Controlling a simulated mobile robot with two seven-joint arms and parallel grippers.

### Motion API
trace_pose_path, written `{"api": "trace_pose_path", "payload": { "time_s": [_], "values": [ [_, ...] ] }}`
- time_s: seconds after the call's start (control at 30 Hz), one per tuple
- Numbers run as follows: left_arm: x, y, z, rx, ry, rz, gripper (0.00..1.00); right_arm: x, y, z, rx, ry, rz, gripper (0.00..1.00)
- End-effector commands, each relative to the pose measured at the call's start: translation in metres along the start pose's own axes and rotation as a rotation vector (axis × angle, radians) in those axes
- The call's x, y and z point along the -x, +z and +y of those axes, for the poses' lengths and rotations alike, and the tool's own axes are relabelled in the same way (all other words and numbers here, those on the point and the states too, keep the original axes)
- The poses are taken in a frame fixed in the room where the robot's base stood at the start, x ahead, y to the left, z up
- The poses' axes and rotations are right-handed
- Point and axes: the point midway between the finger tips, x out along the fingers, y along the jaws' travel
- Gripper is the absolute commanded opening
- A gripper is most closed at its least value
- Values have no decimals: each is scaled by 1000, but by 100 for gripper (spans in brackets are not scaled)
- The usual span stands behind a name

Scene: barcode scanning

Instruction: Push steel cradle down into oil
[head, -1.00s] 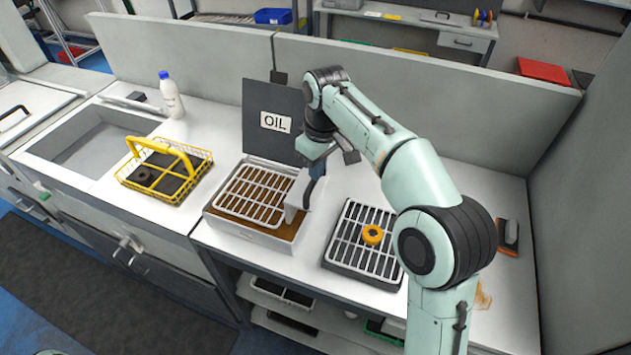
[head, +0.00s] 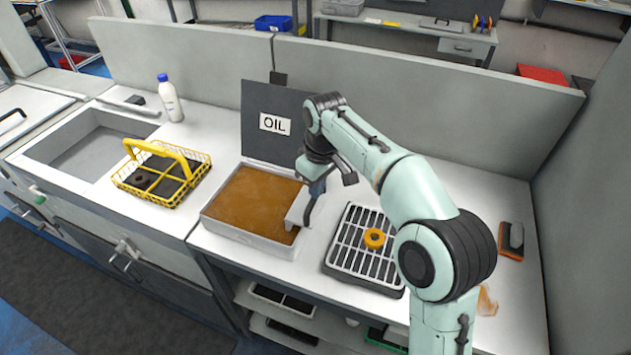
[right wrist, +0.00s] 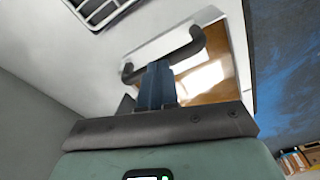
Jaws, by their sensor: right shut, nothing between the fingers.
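The oil bath (head: 222,232) is a shallow pale box below the sign marked OIL (head: 275,124), with brown oil (head: 245,200) filling it. The steel cradle's grid is hidden; the oil surface looks unbroken. A pale upright plate (head: 297,208) stands at the bath's right end. My right gripper (head: 308,218) is shut and empty, pointing down beside that plate. In the right wrist view, its blue fingers (right wrist: 157,85) are together, in front of a dark grey bar handle (right wrist: 192,45). I cannot tell whether they touch it. My left gripper is out of view.
A yellow wire basket (head: 160,175) stands left of the bath, beside the sink (head: 92,145). A white bottle (head: 169,98) stands behind it. Right of the bath lies a drain rack (head: 350,250) with an orange ring (head: 374,238). A brush (head: 511,240) lies farther right.

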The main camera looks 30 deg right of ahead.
Motion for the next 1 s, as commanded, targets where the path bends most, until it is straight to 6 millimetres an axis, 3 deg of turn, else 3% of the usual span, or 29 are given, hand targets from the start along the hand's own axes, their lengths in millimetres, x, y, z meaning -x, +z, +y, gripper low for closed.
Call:
{"api": "trace_pose_path", "payload": {
  "time_s": [0.33, 0.67, 0.83, 1.0],
  "values": [
    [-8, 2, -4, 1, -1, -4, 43, 14, 28, 0, 0, 0, 3, 0],
    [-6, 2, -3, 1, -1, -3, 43, 18, 28, 0, 0, 1, 4, 0],
    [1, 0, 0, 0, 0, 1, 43, 40, 27, 1, 0, 3, 8, 0],
    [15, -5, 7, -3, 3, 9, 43, 80, 27, 1, 0, 3, 9, 0]
  ]
}}
